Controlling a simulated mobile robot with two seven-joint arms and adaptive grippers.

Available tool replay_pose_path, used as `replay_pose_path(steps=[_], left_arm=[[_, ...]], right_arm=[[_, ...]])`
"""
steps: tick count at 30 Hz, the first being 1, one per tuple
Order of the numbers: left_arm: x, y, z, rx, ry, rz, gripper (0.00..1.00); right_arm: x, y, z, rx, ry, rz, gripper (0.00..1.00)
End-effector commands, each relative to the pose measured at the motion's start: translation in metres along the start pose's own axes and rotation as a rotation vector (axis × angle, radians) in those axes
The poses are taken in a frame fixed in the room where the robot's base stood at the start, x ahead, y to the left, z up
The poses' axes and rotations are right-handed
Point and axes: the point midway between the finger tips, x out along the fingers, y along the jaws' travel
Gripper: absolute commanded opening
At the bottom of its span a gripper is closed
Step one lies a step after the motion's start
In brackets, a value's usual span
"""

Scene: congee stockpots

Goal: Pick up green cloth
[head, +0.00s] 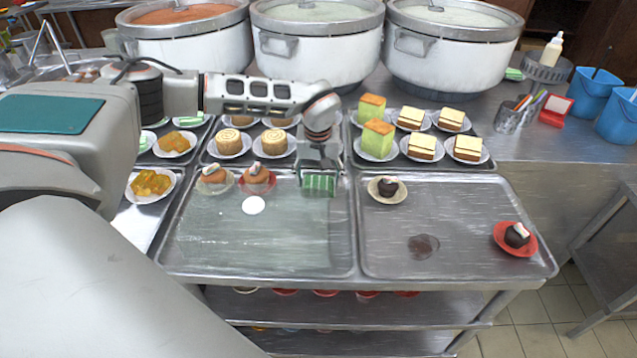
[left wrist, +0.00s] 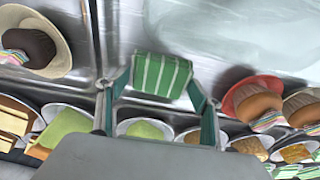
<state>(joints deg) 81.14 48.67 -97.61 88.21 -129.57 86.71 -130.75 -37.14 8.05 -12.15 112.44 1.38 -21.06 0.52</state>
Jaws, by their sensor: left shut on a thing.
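The green cloth (head: 319,186) is a small folded bundle with white stripes. It is at the far edge of the front left tray, near the gap between the two front trays. My left gripper (head: 319,172) reaches down over it and is shut on it. In the left wrist view the cloth (left wrist: 162,75) sits between the two teal-lined fingers (left wrist: 159,92). I cannot tell whether the cloth still touches the tray. My right gripper is not in view.
The front left tray (head: 250,268) holds brown cakes (head: 257,174) close left of my gripper. The front right tray (head: 450,255) holds two dark cupcakes (head: 388,187). Plated cakes fill the trays behind. Large stockpots (head: 318,55) stand at the back. Blue buckets (head: 594,92) stand far right.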

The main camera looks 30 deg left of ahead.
Motion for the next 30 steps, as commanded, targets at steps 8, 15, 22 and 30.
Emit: replay_pose_path(steps=[8,15,22,30], left_arm=[[-0.017,0.0,-0.003,0.0,0.002,0.001,0.44],[-0.067,0.001,-0.011,0.0,0.005,0.003,0.44],[-0.131,0.001,-0.021,-0.001,0.005,0.003,0.44],[-0.182,0.0,-0.028,-0.001,0.002,0.0,0.44]], right_arm=[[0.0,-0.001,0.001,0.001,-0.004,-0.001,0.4],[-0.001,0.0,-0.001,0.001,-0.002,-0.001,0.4],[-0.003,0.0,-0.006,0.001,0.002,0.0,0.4],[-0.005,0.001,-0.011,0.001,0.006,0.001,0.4]])
